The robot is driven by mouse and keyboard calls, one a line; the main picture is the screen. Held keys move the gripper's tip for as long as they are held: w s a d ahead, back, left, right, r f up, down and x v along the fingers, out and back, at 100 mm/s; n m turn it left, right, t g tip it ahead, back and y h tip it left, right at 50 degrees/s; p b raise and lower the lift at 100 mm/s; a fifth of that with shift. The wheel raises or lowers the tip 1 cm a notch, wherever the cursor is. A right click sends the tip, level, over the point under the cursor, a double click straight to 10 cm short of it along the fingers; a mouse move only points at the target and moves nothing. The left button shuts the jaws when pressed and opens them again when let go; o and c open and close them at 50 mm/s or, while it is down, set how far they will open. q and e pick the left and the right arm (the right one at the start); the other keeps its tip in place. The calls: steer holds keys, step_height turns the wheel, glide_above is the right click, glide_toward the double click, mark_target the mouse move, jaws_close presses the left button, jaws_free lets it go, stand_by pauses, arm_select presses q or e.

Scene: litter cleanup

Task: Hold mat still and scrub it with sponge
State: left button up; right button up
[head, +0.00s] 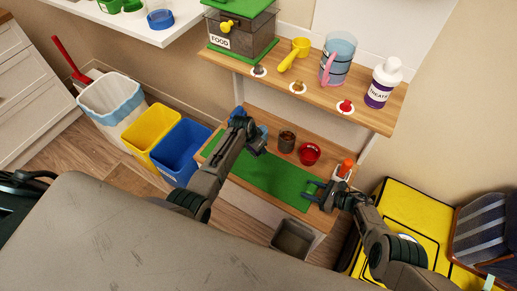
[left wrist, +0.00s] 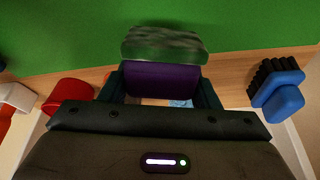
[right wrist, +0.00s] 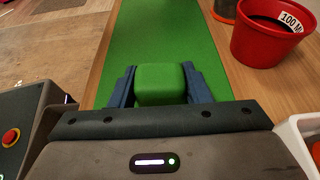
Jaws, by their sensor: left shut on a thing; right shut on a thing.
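The green mat (head: 265,178) lies along the low wooden shelf; it also shows in the left wrist view (left wrist: 60,35) and right wrist view (right wrist: 150,35). My right gripper (head: 313,189) is shut on a green block (right wrist: 160,84) at the mat's near right end. My left gripper (head: 258,149) is over the far side of the mat. In the left wrist view it is shut on a purple sponge (left wrist: 160,78) with a rough grey-green face (left wrist: 163,45). The sponge is at the mat's edge; I cannot tell whether it touches. My left arm hides part of the mat.
A higher shelf (head: 375,118) overhangs behind. Yellow (head: 151,127) and blue (head: 180,152) bins stand left; a grey bin (head: 292,242) stands below.

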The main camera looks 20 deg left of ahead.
arm_select(q)
steer(key=shift+r, duration=2.55)
arm_select(e)
steer(key=shift+s+d+f, duration=0.1)
steer(key=shift+s+f, duration=0.05)
steer(key=shift+f, duration=0.1)
steer(key=o, duration=1.3)
steer(key=shift+r, duration=0.1)
steer(key=shift+v, duration=3.7)
steer(key=shift+r, duration=0.1)
steer(key=v, duration=1.2)
